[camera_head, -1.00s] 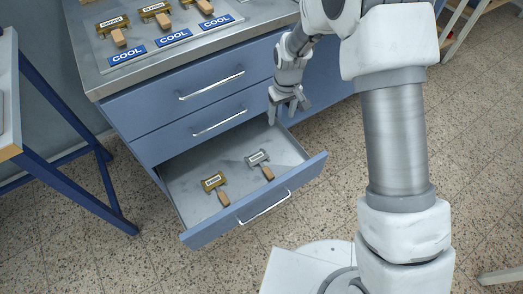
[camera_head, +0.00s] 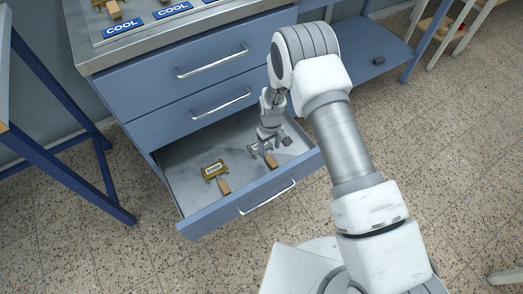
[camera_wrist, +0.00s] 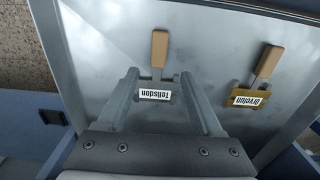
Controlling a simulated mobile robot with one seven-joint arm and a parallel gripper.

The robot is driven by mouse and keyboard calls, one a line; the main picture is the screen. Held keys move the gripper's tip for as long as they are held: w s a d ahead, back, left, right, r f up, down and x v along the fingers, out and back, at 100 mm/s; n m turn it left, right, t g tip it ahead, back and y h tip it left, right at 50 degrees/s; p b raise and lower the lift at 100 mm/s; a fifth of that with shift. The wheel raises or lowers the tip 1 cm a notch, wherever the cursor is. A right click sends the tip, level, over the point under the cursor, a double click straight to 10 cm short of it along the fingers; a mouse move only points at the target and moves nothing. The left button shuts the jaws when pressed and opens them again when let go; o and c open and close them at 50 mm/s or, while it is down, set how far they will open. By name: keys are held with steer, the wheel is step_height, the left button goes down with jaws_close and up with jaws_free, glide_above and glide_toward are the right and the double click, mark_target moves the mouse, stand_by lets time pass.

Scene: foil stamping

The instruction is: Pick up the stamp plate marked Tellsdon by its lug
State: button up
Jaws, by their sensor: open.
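The stamp plate marked Tellsdon (camera_wrist: 155,96) is grey with a white label, reading upside down in the wrist view. It lies in the open bottom drawer. Its wooden lug (camera_wrist: 159,48) points to the top of the wrist view, and the lug's end also shows in the head view (camera_head: 272,162). My gripper (camera_wrist: 160,74) is open and empty. In the wrist view its fingers lie to either side of the plate, with the lug beyond the fingertips. In the head view my gripper (camera_head: 265,147) is low over the drawer and hides most of this plate. I cannot tell the exact height.
A brass plate (camera_wrist: 249,98) with its own wooden lug lies beside it in the drawer; it also shows in the head view (camera_head: 214,170). The drawer front (camera_head: 250,204) rises at the near side.

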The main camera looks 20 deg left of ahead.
mark_target(270, 158)
step_height(270, 158, down, 7)
steer(key=b, duration=0.2)
steer(key=shift+d+r+b, duration=0.15)
steer(key=shift+b, duration=0.15)
jaws_close()
steer(key=shift+w+r, duration=0.1)
stand_by(1.2)
